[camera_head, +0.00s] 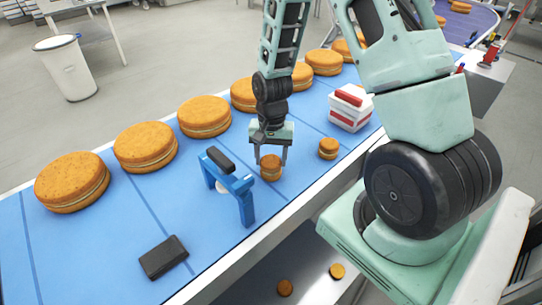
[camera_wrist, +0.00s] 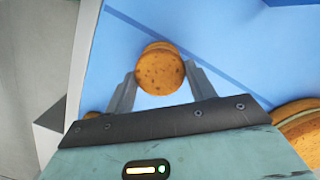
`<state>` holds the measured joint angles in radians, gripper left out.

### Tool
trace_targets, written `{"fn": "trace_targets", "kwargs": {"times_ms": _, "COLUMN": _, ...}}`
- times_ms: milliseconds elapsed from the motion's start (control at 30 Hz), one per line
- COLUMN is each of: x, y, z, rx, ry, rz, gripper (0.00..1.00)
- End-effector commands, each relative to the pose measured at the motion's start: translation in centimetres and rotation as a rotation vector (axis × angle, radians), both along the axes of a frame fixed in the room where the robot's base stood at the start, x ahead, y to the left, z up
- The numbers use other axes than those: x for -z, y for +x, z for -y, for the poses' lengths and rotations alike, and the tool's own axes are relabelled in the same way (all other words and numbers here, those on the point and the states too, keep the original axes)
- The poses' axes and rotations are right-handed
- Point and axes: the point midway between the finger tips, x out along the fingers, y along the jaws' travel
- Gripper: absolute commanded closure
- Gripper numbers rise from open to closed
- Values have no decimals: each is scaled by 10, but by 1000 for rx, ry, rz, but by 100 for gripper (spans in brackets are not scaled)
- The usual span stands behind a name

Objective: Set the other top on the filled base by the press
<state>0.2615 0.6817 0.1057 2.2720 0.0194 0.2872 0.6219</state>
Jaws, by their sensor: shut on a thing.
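My gripper (camera_head: 271,162) points down over the blue belt, its two fingers shut on a small brown round top (camera_head: 271,168). In the wrist view the top (camera_wrist: 160,72) sits between the fingertips of my gripper (camera_wrist: 161,68). A further brown edge shows past its far side, so it looks stacked on a layer below; the filling is not clear. The blue press (camera_head: 240,185), with a black bar on top, stands just left of my gripper. A pale round thing (camera_head: 221,187) shows partly behind the press frame. Another small layered round (camera_head: 328,149) lies to the right.
Large sandwich rounds (camera_head: 147,147) line the far side of the belt (camera_head: 110,225). A red and white box (camera_head: 350,108) stands behind right. A black block (camera_head: 163,257) lies front left. Two small rounds (camera_head: 285,287) lie below the belt's near edge.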

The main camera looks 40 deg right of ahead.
Motion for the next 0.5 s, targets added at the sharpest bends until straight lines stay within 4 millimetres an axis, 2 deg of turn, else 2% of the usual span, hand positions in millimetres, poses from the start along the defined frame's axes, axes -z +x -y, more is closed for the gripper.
{"fn": "trace_targets", "kwargs": {"times_ms": 500, "x": 6, "y": 0, "z": 0, "rx": 0, "ry": 0, "rz": 0, "gripper": 55}}
